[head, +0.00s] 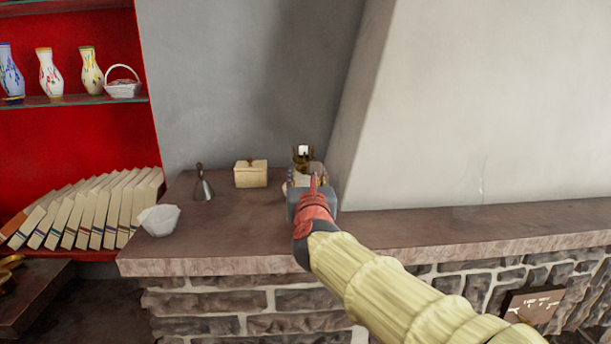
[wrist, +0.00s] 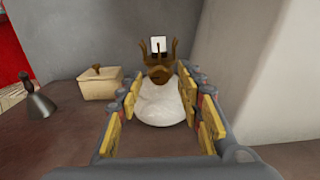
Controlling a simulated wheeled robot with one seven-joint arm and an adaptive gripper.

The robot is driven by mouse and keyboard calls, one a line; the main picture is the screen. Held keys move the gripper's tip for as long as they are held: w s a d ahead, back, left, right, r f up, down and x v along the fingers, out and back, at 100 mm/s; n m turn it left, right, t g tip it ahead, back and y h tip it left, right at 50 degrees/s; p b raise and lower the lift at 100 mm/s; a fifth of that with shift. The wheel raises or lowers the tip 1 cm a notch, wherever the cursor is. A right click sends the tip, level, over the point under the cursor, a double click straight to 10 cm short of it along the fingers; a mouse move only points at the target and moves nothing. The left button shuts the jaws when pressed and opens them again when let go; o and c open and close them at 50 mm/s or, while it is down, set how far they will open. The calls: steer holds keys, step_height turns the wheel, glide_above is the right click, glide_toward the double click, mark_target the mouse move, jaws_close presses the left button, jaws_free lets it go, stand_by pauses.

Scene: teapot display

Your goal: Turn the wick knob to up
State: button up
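An oil lamp with a rounded white base (wrist: 165,105) and a brown pronged burner (wrist: 160,68) stands on the stone ledge. Its burner also shows in the head view (head: 303,163), above my gripper. A rounded brown part at the burner's front (wrist: 160,74) may be the wick knob; its setting cannot be read. My gripper (wrist: 162,84) is open, with a yellow-padded finger on each side of the lamp. Nothing is visibly clamped, and finger contact cannot be told. My arm and gripper hide most of the lamp in the head view.
A lidded cream box (head: 251,175), a dark metal cone (head: 203,189) and a white bowl (head: 160,221) stand left on the ledge (head: 230,235). A clear glass piece (head: 468,190) stands right. The sloped pale wall (head: 460,100) rises close to the lamp's right.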

steer(key=shift+s, duration=0.1)
steer(key=s, duration=1.2)
steer(key=s+d+f+m+g+p, duration=0.2)
steer(key=s+d+f+m+g, duration=0.2)
steer(key=s+m, duration=0.5)
steer(key=s+d+f+m+g+p, duration=0.2)
steer(key=s+d+f+m+g, duration=0.2)
steer(key=m, duration=1.1)
steer(key=s+d+f+m+g+p, duration=0.3)
steer(key=s+d+f+m, duration=0.3)
steer(key=s+m, duration=0.5)
step_height(320, 180, down, 2)
steer(key=s+g, duration=0.1)
steer(key=s, duration=0.1)
steer(key=shift+s+f+m, duration=0.25)
steer(key=shift+s+m, duration=0.15)
